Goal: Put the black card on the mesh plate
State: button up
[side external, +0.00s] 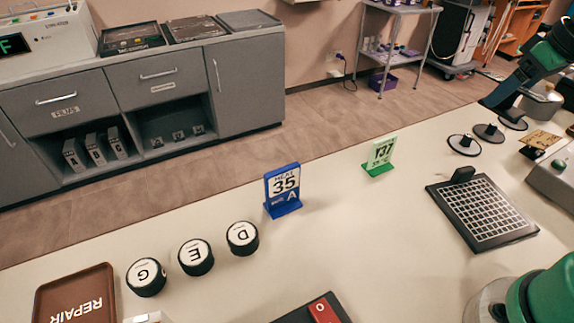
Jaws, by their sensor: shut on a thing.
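The mesh plate (486,211) is a dark flat square with a pale grid, lying on the right part of the bench. A small black upright piece (463,174) stands at its far edge. My gripper (520,82) is at the top right, beyond and above the plate and well apart from it. A flat dark piece, which looks like the black card (496,98), is at its lower end. The fingers are too dark and small to make out separately. The grip on the card is partly hidden.
Several black discs (464,145) stand behind the plate. A green sign (381,153) and a blue sign (284,188) stand mid-bench. Black lettered knobs (195,257), a brown repair tray (78,300) and a red-tagged black item (323,310) are at the left and front. Bench left of the plate is clear.

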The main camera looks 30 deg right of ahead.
aim_at(464, 172)
notch_tip(464, 172, down, 14)
jog(key=shift+r, duration=0.25)
dwell(0.4)
jog(key=o, duration=1.3)
jog(key=shift+f, duration=0.15)
jog(key=v, duration=1.2)
jog(key=w+a+f+t, duration=0.1)
jog(key=w+a, duration=0.2)
jog(key=a, duration=0.4)
jog(key=w+a+f+t, duration=0.1)
jog(key=w+a, duration=0.3)
jog(key=a, duration=0.4)
jog(key=shift+w+f+t, duration=0.2)
jog(key=shift+f+t, duration=0.1)
jog(key=shift+f, duration=0.1)
